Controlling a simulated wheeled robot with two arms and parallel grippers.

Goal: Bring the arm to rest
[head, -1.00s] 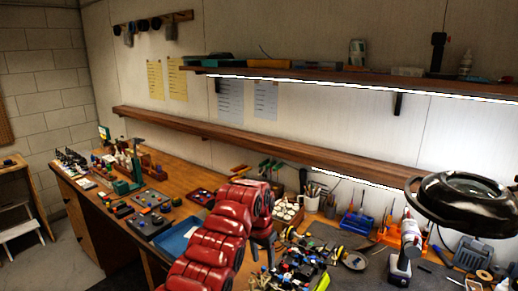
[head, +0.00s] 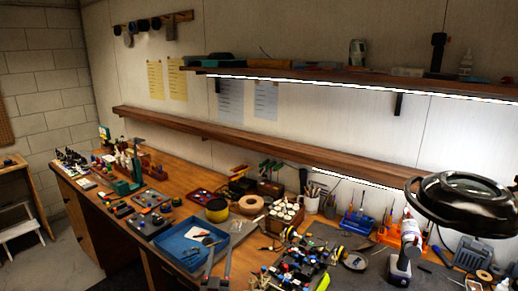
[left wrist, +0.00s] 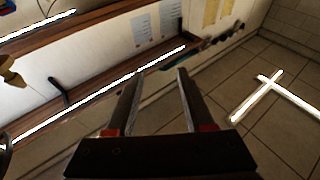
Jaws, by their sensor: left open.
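My left gripper (head: 218,252) shows at the bottom edge of the head view, its two dark fingers pointing up, in front of the blue tray (head: 172,243). In the left wrist view the gripper (left wrist: 160,73) is open, with nothing between its fingers. The rest of the left arm is out of the head view. My right gripper is in neither view.
A cluttered wooden bench runs along the wall. A cluster of dark parts (head: 300,262) lies right of the gripper. A black lamp head (head: 462,203) overhangs the right side. Two shelves, the lower one (head: 235,140), line the wall. Floor is open at left.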

